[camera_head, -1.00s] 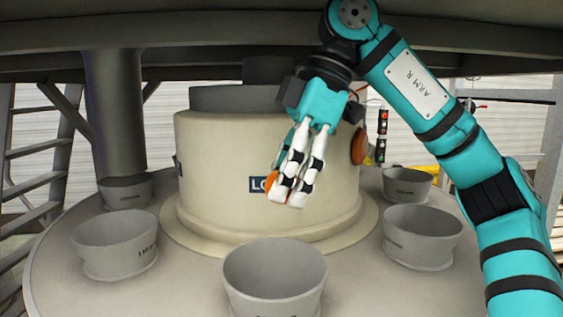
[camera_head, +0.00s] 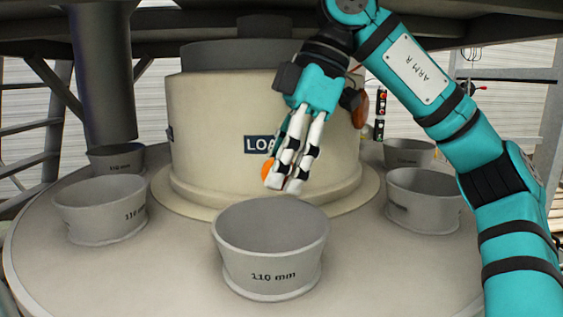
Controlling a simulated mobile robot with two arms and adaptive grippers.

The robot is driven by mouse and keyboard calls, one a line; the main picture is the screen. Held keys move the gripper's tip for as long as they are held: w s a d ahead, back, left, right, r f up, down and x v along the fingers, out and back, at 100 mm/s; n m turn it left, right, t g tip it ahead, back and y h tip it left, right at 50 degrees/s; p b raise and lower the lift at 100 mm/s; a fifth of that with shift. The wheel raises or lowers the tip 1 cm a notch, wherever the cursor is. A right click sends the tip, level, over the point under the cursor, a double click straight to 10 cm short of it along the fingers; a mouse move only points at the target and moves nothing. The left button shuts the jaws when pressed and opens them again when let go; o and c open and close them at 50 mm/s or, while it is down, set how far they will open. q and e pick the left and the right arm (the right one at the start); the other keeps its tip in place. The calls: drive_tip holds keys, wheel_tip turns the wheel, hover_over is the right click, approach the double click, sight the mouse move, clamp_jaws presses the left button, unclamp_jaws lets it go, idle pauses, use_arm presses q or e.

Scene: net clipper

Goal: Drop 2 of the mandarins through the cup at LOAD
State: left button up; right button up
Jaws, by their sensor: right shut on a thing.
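My right gripper (camera_head: 281,187) points down, shut on an orange mandarin (camera_head: 267,171) that shows partly at the left of its fingertips. The gripper hangs above and behind the front cup (camera_head: 265,275), in front of the cream drum. The front cup is grey, wide-mouthed, marked "110 mm", and looks empty as far as I can see into it. The LOAD sign (camera_head: 259,144) is on the drum just behind that cup, partly covered by my fingers. My left gripper is not in view.
More grey cups stand around the round table (camera_head: 150,275): left (camera_head: 100,215), back left (camera_head: 116,159), right (camera_head: 425,200) and back right (camera_head: 408,152). The cream drum (camera_head: 215,150) rises in the middle. A dark post (camera_head: 102,75) and an overhead structure frame the top.

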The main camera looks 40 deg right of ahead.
drive_tip(key=o, duration=1.2)
drive_tip(key=shift+w+d, duration=0.1)
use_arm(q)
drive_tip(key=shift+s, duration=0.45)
use_arm(e)
drive_tip(key=v, duration=0.7)
drive_tip(key=shift+r, duration=0.3)
